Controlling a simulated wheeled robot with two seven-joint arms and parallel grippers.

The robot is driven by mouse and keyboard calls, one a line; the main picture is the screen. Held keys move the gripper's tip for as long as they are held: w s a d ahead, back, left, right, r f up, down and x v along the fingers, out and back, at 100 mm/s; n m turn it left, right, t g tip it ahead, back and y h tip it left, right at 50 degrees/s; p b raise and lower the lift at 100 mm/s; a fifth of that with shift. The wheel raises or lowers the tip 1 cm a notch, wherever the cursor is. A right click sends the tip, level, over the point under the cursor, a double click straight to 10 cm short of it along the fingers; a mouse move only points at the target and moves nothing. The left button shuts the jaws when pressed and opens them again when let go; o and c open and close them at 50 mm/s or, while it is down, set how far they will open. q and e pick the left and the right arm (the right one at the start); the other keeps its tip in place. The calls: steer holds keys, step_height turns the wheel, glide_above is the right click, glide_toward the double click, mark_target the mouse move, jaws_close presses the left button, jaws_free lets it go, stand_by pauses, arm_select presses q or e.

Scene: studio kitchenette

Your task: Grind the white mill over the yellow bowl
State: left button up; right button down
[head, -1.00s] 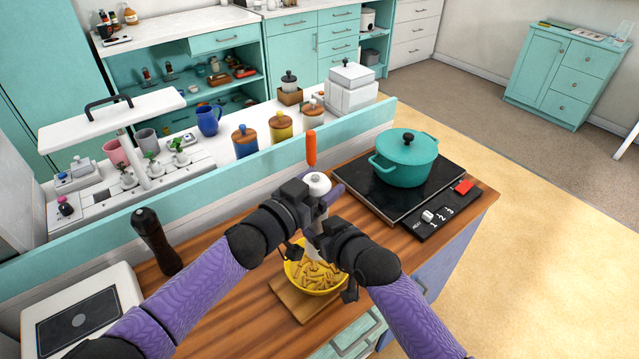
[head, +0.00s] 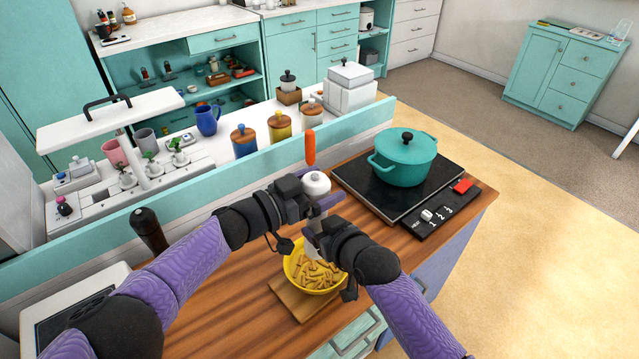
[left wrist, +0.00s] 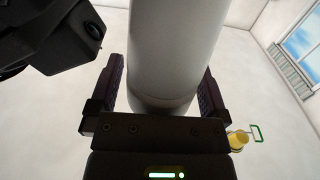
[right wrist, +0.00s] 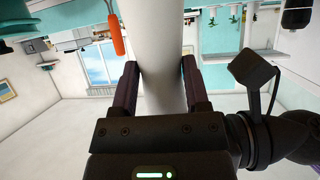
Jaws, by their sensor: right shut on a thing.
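The white mill (head: 316,184) stands upright over the yellow bowl (head: 291,272), which holds brown pasta-like pieces on a wooden board (head: 301,306). My left gripper (head: 313,209) is around the mill's upper part, under its rounded top. The mill also fills the middle of the left wrist view (left wrist: 175,50), between the fingers; whether they press on it is unclear. My right gripper (head: 318,240) is shut on the mill's lower part, just above the bowl. The mill shows between its fingers in the right wrist view (right wrist: 160,50). The grippers hide much of the mill's middle.
A teal pot (head: 404,160) sits on the black cooktop (head: 352,187) to the right. A dark mill (head: 149,230) stands left of my left arm. An orange handle-like thing (head: 310,148) is just behind the grippers. A teal ledge (head: 220,175) runs behind the wooden counter.

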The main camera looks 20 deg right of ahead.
arm_select(q)
steer(key=shift+a, duration=0.1)
steer(key=v, duration=1.1)
steer(key=shift+s+a, duration=0.15)
steer(key=shift+a, duration=0.25)
